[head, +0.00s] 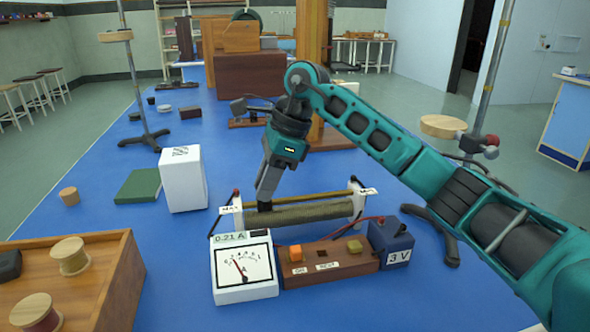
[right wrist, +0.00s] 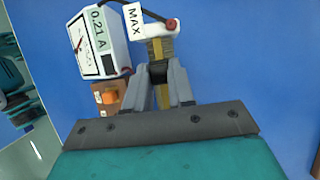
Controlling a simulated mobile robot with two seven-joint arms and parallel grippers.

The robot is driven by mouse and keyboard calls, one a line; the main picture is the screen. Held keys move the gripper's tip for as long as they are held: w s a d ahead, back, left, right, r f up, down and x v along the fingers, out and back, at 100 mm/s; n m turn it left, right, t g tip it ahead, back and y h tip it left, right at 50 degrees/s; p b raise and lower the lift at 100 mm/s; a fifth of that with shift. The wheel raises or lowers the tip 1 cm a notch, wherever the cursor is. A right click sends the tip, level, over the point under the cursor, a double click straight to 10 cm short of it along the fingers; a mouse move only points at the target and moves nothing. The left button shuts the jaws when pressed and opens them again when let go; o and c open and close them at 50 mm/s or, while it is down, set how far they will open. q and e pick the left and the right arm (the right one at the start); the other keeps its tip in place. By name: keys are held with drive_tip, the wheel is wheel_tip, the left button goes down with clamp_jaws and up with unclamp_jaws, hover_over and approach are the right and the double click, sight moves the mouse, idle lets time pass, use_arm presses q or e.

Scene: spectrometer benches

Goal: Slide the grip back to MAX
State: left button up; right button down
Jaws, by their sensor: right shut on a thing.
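The rheostat (head: 312,213) lies across the blue bench, a brown wound tube with a rod above it between two white end posts. Its left end bears a white tag (head: 229,210), which reads MAX in the right wrist view (right wrist: 134,21). Another tag (head: 369,191) is at the right end. My right gripper (head: 265,201) reaches down to the rod near the left end and is shut on the dark grip (head: 264,207), mostly hidden by the fingers. In the right wrist view, the fingers (right wrist: 164,82) are close to the MAX end. My left gripper is not in view.
The white ammeter (head: 244,268) reads 0.21 A in front of the rheostat. A wooden switch block (head: 327,264) and a blue 3 V battery box (head: 391,243) stand beside it. A white box (head: 183,180) and a metal stand (head: 440,233) flank the rheostat.

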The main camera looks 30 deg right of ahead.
drive_tip(key=shift+w+a, duration=0.15)
drive_tip(key=shift+a, duration=0.45)
drive_tip(key=shift+w+a, duration=0.15)
drive_tip(key=shift+a, duration=0.45)
drive_tip(key=c, duration=1)
unclamp_jaws()
drive_tip(key=shift+a, duration=0.15)
drive_tip(key=shift+o, duration=0.2)
drive_tip(key=p+v, duration=0.2)
drive_tip(key=v, duration=1.1)
drive_tip(key=shift+f, duration=0.1)
